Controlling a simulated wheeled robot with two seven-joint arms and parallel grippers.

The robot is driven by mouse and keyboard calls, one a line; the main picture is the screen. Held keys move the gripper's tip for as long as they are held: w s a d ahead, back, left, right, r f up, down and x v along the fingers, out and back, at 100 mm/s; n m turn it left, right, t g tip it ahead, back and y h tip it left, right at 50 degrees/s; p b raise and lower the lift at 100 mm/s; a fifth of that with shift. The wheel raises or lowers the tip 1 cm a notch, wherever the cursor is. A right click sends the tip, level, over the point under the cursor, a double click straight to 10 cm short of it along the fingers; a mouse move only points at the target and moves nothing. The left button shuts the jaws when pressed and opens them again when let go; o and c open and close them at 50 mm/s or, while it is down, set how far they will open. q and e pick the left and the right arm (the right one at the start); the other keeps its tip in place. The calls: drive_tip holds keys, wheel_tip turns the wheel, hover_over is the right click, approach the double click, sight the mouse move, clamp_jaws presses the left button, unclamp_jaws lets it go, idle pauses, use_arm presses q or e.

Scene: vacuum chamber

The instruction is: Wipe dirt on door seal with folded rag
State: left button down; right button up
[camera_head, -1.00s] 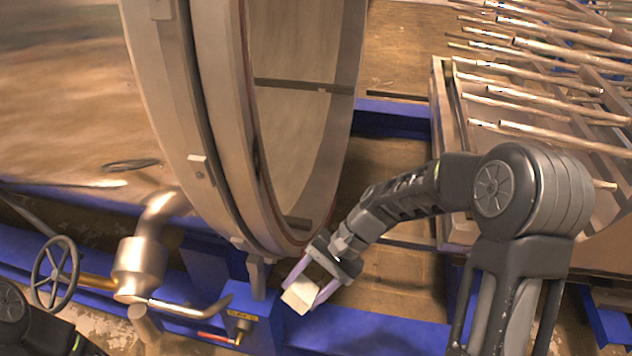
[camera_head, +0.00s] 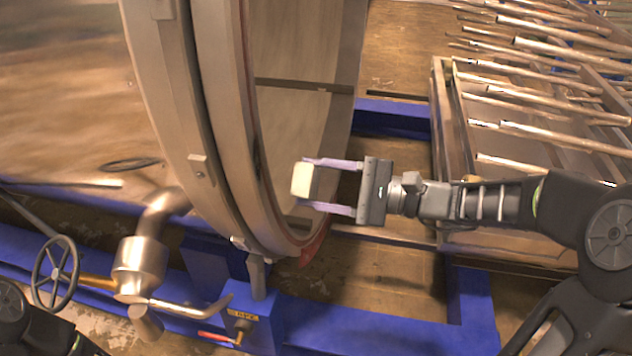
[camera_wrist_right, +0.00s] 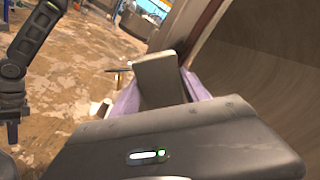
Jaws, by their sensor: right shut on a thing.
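The folded rag (camera_head: 302,181) is a small cream-white block. My right gripper (camera_head: 311,184) is shut on it, with its two pale purple fingers on either side. In the right wrist view the rag (camera_wrist_right: 160,80) stands up between the fingers. The door seal runs along the round chamber rim (camera_head: 232,120), left of the rag. A dark smudge (camera_head: 257,163) shows on the rim's inner edge. The rag is in front of the chamber opening, near the rim; I cannot tell whether they touch. My left gripper is out of view; only part of that arm shows at bottom left.
A blue frame (camera_head: 360,330) runs below the chamber. A handwheel (camera_head: 56,272) and a metal pipe valve (camera_head: 140,265) are at lower left. A rack with metal rods (camera_head: 540,90) fills the upper right. A red part (camera_head: 313,248) shows under the rim.

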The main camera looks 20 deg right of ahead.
sight(261, 153)
drive_tip(key=shift+a, duration=0.15)
drive_tip(key=shift+x, duration=2.9)
drive_tip(key=shift+b+x, duration=0.55)
drive_tip(key=shift+x, duration=0.4)
drive_tip(key=shift+w, duration=0.1)
drive_tip(key=shift+w+d, duration=0.65)
drive_tip(key=shift+w, duration=0.15)
drive_tip(key=shift+w+d, duration=0.6)
drive_tip(key=shift+w, duration=0.2)
drive_tip(key=shift+a+r+p, duration=0.15)
drive_tip(key=shift+r+p, duration=0.5)
drive_tip(key=shift+r, duration=0.25)
